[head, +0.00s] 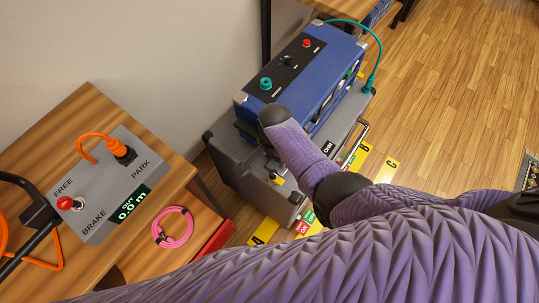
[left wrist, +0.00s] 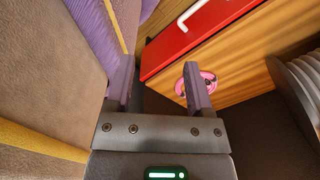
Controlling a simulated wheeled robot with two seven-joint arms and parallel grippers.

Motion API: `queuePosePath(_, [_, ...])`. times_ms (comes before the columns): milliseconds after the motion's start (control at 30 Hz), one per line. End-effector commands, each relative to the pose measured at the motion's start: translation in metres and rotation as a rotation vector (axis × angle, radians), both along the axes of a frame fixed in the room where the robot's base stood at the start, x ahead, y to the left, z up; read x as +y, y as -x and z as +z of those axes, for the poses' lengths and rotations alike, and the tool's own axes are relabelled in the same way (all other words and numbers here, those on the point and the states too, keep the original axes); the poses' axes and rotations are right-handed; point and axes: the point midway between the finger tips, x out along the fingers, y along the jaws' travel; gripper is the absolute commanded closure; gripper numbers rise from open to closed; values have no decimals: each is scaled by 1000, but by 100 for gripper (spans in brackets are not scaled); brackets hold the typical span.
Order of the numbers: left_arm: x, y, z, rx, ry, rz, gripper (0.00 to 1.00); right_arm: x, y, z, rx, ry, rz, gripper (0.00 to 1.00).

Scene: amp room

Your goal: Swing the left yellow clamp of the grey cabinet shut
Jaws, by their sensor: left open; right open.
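The grey cabinet (head: 236,172) stands on the floor beside the wall, under a blue equipment case. A small yellow clamp (head: 277,179) shows low on its front, left of my right arm; whether it is swung open or shut is too small to tell. My right gripper (head: 257,137) is above the clamp, near the blue case's front corner, mostly hidden by its own dark wrist. My left gripper (left wrist: 157,72) is open and empty in the left wrist view, near a coiled pink cable, apart from the cabinet. I do not see it in the head view.
A wooden bench (head: 82,108) at left carries a grey brake box (head: 108,185) with an orange plug. A coiled pink cable (head: 173,227) lies on its lower shelf. A green cable (head: 373,60) hangs beside the blue case (head: 318,65).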

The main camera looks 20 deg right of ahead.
Motion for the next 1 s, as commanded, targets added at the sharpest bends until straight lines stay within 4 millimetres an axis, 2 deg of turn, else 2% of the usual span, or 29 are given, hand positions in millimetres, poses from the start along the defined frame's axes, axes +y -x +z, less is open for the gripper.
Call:
queuePosePath(200, [8, 27, -44, 63, -16, -3, 32, -1, 1, -60, 6, 2, 0, 29])
queuePosePath(267, [12, 35, -53, 68, -18, -5, 32, -1, 2, -74, 7, 2, 0, 29])
queuePosePath(333, [24, 44, -62, 99, -42, -7, 32, -1, 2, -86, 7, 1, 0, 29])
queuePosePath(500, [35, 46, -71, 111, -64, -1, 32, -1, 1, -98, 2, 2, 0, 29])
queuePosePath(733, [35, 40, -69, 102, -63, -2, 32, -1, 0, -96, 1, 2, -1, 29])
queuePosePath(767, [35, 40, -69, 102, -63, -3, 32, -1, 0, -96, 1, 2, -1, 31])
queuePosePath(1000, [29, 38, -70, 98, -53, -2, 32, -1, 0, -96, 1, 2, -1, 82])
